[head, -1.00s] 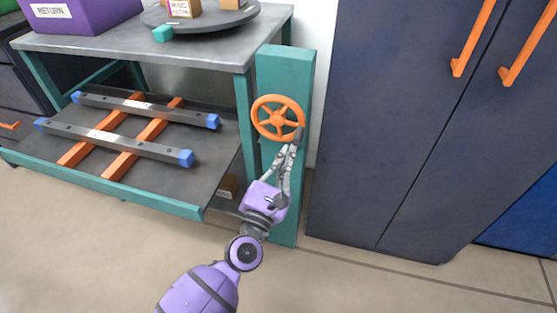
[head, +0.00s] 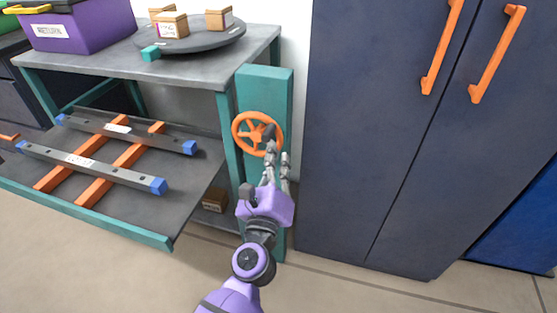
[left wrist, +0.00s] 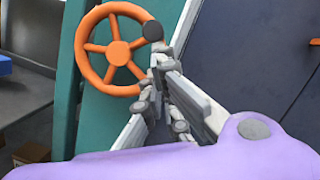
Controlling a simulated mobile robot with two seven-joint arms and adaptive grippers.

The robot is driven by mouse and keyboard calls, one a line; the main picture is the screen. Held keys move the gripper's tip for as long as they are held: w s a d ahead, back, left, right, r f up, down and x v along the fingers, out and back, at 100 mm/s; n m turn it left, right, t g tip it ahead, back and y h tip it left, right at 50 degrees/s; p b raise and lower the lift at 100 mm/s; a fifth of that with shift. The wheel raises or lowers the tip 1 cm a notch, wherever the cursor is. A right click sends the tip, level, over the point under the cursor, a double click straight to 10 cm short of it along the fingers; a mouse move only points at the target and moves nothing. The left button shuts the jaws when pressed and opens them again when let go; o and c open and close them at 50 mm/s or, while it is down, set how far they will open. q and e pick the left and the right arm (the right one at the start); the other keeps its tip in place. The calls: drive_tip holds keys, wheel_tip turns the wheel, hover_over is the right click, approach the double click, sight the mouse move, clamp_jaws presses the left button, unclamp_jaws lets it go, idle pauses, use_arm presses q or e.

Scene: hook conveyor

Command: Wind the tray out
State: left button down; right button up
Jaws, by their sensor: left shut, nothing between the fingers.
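The tray (head: 195,190) is a dark grey shelf with a teal front edge, sticking out low from the teal-framed bench. It bears two grey bars (head: 100,168) with blue ends, lying over orange strips. The orange handwheel (head: 239,146) is on a teal post (head: 268,82); it also shows in the left wrist view (left wrist: 119,54). A dark knob (left wrist: 152,31) stands at the wheel's upper right rim. My left gripper (head: 277,153) is shut and empty, its tips just below the knob (head: 269,130). I cannot tell whether they touch it.
A dark blue cabinet (head: 370,120) with orange handles stands right of the post. A purple RETURN bin (head: 85,30) and a round turntable (head: 205,42) with small boxes are on the bench top. A brown box (head: 214,199) sits beside the tray. The front floor is clear.

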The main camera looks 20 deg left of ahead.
sight(275, 130)
use_arm(q)
wheel_tip(275, 130, up, 2)
drive_tip(key=n+p, duration=0.1)
drive_tip(key=n, duration=0.2)
drive_tip(key=shift+a+y+p, duration=0.1)
drive_tip(key=shift+y+p, duration=0.2)
drive_tip(key=shift+p, duration=0.05)
drive_tip(key=shift+a+r+p, duration=0.25)
drive_tip(key=shift+r+p, duration=0.35)
drive_tip(key=shift+p, duration=0.15)
use_arm(e)
drive_tip(key=shift+s+a+r, duration=0.1)
drive_tip(key=shift+s+r, duration=0.1)
drive_tip(key=shift+r, duration=0.6)
drive_tip(key=shift+s+a+r, duration=0.1)
drive_tip(key=shift+s+r, duration=0.05)
drive_tip(key=shift+r, duration=0.65)
drive_tip(key=shift+s+r, duration=0.15)
drive_tip(key=shift+s, duration=0.2)
drive_tip(key=shift+w, duration=0.25)
